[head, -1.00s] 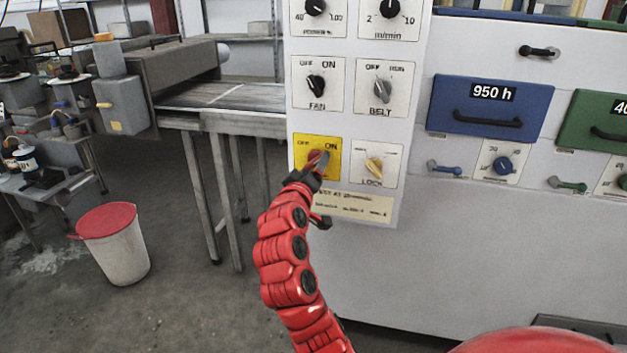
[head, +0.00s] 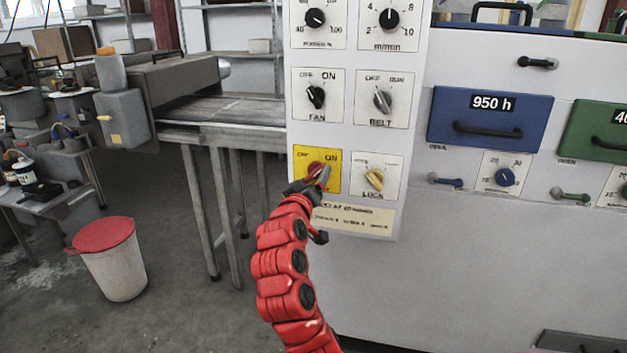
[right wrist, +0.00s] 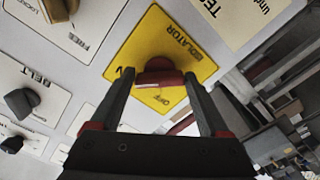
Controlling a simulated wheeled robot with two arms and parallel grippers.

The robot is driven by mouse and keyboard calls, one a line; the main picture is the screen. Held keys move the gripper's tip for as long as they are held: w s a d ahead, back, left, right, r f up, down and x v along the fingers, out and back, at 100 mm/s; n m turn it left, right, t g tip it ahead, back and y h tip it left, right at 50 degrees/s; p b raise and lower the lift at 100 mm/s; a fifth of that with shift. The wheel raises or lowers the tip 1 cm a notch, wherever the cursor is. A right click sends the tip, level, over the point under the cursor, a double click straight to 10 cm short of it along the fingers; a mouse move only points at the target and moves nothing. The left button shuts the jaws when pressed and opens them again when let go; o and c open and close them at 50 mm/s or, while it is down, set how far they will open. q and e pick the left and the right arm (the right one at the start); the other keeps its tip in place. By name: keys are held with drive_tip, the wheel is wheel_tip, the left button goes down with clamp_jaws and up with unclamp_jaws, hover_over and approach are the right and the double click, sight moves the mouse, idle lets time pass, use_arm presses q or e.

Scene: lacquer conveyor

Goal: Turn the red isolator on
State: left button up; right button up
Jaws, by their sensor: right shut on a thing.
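The red isolator knob (head: 315,169) sits on a yellow plate (head: 300,181) marked OFF and ON, low on the left of the white control panel. My right gripper (head: 322,179) is at the knob, and its dark fingers partly cover it. In the right wrist view the red knob (right wrist: 160,72) lies between the two fingertips of my right gripper (right wrist: 160,79), which is shut on it. Which mark the knob points to I cannot tell. My left gripper is not in view.
The yellow LOCK knob (head: 375,180) is close to the right. The FAN knob (head: 316,97) and BELT knob (head: 382,101) are above. A bin with a red lid (head: 113,265) stands on the floor at left. Blue (head: 490,115) and green drawers are at right.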

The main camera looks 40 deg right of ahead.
drive_tip(key=shift+r, duration=0.15)
idle(0.3)
drive_tip(key=o, duration=1.2)
drive_tip(key=shift+o, duration=0.2)
drive_tip(key=shift+a, duration=0.1)
drive_tip(key=p+v, duration=0.1)
drive_tip(key=v, duration=1.6)
drive_tip(key=shift+s, duration=0.1)
